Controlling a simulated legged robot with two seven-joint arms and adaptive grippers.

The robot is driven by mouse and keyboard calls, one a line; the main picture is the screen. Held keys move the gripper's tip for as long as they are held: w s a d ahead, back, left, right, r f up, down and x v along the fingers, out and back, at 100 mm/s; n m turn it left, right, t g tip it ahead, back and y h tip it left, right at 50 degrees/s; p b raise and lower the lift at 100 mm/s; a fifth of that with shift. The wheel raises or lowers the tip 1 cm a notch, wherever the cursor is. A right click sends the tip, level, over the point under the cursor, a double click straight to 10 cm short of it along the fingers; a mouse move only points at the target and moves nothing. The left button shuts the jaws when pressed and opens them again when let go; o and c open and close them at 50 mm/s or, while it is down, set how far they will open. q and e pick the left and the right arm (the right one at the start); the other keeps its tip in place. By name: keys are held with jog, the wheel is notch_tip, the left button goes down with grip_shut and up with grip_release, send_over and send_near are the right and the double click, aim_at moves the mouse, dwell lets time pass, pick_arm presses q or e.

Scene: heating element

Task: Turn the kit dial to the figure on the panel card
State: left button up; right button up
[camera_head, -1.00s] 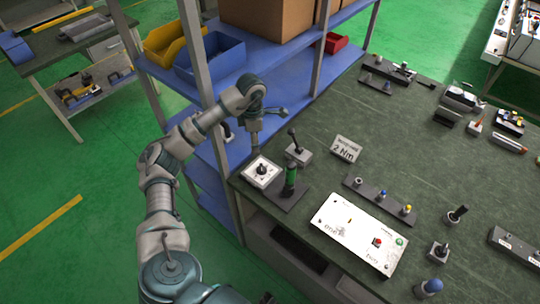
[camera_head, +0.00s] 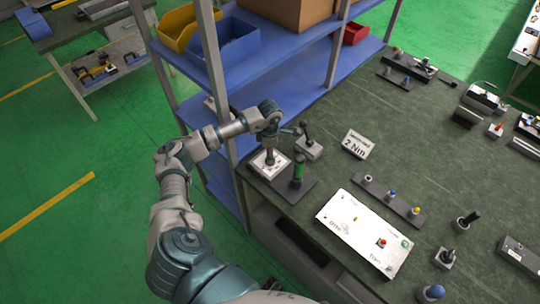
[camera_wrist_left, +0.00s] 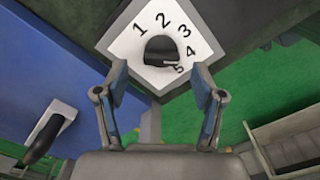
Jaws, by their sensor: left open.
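The kit dial is a white square plate (camera_head: 262,168) with a dark knob on the black base at the table's left edge. In the left wrist view the plate (camera_wrist_left: 118,38) shows the figures 1 to 5 around the black knob (camera_wrist_left: 160,50). The knob's raised bar lies toward the right, near 4 and 5. My left gripper (camera_head: 269,153) points down over the dial. In the wrist view its fingers (camera_wrist_left: 160,82) are apart, with the knob just beyond the gap, not clasped. The panel card (camera_head: 356,145) reads 2 Nm. My right gripper is out of view.
The blue shelf rack (camera_head: 290,90) borders the left. A white control box (camera_head: 365,233) lies in front.

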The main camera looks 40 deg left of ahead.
pick_arm(q)
jog(key=shift+f, duration=1.25)
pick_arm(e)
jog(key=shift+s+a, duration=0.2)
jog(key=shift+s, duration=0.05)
pick_arm(q)
jog(key=c, duration=1.1)
jog(key=shift+c, duration=0.2)
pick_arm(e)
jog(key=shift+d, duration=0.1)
